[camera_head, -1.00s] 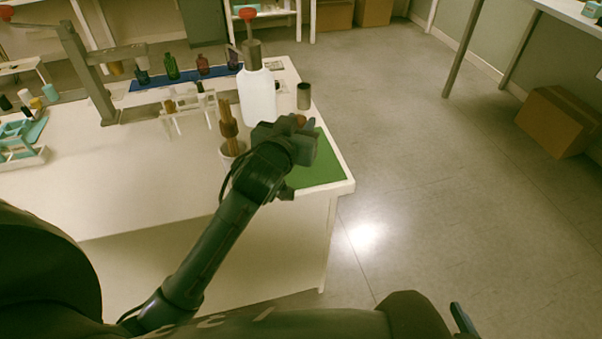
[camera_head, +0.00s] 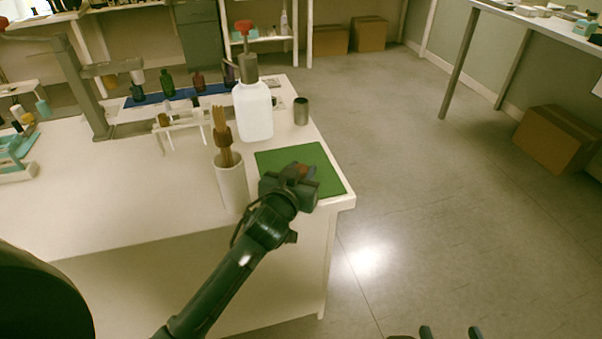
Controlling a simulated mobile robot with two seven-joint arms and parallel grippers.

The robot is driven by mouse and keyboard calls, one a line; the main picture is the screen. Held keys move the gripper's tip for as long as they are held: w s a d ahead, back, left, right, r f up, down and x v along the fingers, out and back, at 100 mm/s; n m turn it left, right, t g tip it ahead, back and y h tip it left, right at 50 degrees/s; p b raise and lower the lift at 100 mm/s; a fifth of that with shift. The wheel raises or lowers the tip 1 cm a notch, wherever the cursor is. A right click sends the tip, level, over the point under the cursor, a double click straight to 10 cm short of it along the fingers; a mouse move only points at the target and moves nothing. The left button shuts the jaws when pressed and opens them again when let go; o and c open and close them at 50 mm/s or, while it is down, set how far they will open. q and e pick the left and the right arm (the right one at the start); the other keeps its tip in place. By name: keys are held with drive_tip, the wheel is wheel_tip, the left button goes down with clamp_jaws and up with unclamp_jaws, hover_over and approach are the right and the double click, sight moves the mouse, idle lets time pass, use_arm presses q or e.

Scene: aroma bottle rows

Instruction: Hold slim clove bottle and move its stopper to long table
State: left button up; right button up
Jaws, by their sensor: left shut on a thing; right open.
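My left gripper (camera_head: 301,173) is over the green mat (camera_head: 328,175) at the near right corner of the white table (camera_head: 130,200). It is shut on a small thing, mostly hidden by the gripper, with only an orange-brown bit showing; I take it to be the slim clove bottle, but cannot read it. Its stopper cannot be made out. My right gripper (camera_head: 450,333) shows only as two separated fingertips at the bottom edge, open and empty, over the floor. I cannot tell which table is the long table.
A white cup with brown sticks (camera_head: 232,185) stands just left of my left gripper. Behind are a white pump bottle (camera_head: 253,112), a grey cylinder (camera_head: 301,112), a white rack (camera_head: 185,122) and several bottles on a blue mat (camera_head: 150,99). Another table (camera_head: 530,19) stands far right.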

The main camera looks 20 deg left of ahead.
use_arm(q)
drive_tip(key=shift+f, duration=0.15)
drive_tip(key=o, duration=1.1)
